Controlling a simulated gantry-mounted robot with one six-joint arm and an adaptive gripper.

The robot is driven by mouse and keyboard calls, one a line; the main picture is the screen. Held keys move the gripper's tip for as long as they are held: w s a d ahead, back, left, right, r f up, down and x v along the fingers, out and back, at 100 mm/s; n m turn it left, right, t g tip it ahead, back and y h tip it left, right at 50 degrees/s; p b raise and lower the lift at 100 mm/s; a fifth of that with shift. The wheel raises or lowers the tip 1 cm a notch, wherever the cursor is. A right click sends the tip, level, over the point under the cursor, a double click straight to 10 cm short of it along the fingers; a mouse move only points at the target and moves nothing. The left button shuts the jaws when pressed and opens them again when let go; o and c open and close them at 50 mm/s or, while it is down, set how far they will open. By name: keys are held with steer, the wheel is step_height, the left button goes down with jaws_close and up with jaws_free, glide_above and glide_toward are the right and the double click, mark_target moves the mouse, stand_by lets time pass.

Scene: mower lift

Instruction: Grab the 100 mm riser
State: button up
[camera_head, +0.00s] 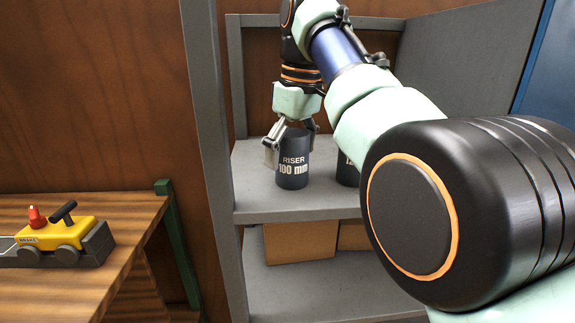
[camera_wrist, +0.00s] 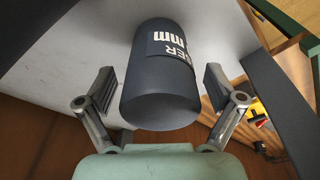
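The 100 mm riser (camera_head: 293,163) is a dark cylinder with white "RISER 100 mm" lettering, standing upright on the grey shelf (camera_head: 258,206). My gripper (camera_head: 290,140) points down over it, with one finger on each side. In the wrist view, the riser (camera_wrist: 160,90) sits between the two open fingers of my gripper (camera_wrist: 159,92). Gaps show between each finger pad and the riser's side, so the fingers are apart from it.
A second dark cylinder (camera_head: 346,172) stands to the right on the same shelf, mostly hidden behind my arm. Cardboard boxes (camera_head: 300,242) sit on the shelf below. A yellow toy-like mower (camera_head: 58,235) is on the wooden bench (camera_head: 125,212) at left. A grey shelf post (camera_head: 212,150) rises left of the riser.

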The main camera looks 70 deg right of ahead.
steer(key=c, duration=1.4)
step_height(320, 180, up, 10)
steer(key=p, duration=1)
steer(key=shift+r, duration=0.15)
